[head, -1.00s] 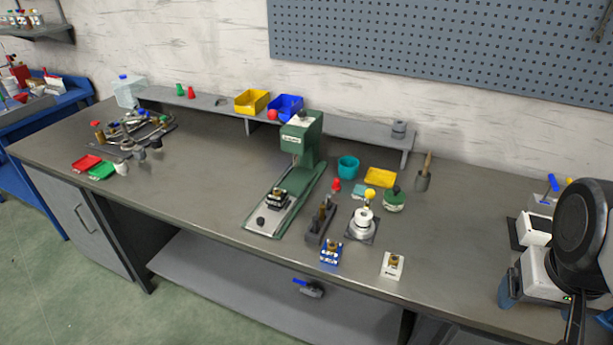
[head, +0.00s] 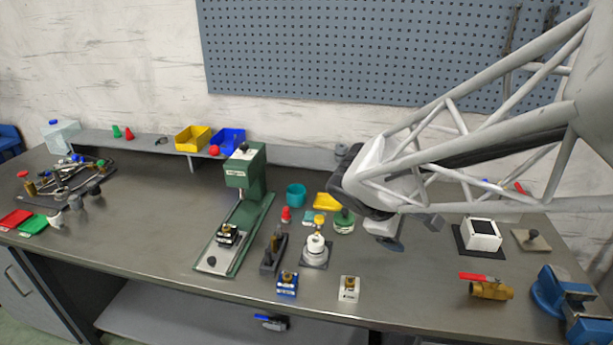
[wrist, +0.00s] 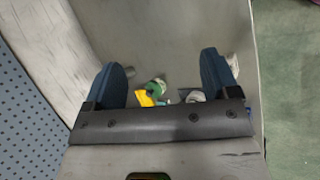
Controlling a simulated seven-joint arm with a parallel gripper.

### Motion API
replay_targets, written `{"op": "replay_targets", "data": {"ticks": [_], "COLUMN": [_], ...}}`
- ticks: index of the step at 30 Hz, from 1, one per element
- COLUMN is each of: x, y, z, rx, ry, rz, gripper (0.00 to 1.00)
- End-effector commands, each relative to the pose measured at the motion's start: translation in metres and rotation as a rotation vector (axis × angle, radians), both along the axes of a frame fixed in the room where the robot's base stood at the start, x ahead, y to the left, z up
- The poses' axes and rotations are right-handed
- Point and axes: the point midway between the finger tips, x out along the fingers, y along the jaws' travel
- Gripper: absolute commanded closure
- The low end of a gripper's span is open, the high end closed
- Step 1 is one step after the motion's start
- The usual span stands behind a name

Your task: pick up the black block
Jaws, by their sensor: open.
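The black block (head: 228,234), with a brass fitting on top, sits on the bed of the green press (head: 243,205), left of centre in the head view. My gripper (head: 409,232) is well to the right of it, above the bench, with the jaws apart and nothing seen between them. In the wrist view my gripper (wrist: 165,76) shows two blue fingers spread wide. I cannot make out the black block in the wrist view.
A blue block (head: 287,284) and a white block (head: 349,289) stand near the front edge. A dark slotted holder (head: 273,252), a white round device (head: 316,250) and a teal cup (head: 296,194) stand right of the press. A brass valve (head: 490,290) lies front right.

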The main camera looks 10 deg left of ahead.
Motion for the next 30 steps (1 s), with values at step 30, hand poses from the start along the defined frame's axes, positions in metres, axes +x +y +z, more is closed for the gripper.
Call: {"op": "replay_targets", "data": {"ticks": [30], "x": [0.084], "y": [0.356], "z": [-0.121], "rx": [-0.816], "ry": [-0.017], "rz": [1.185], "gripper": [0.19]}}
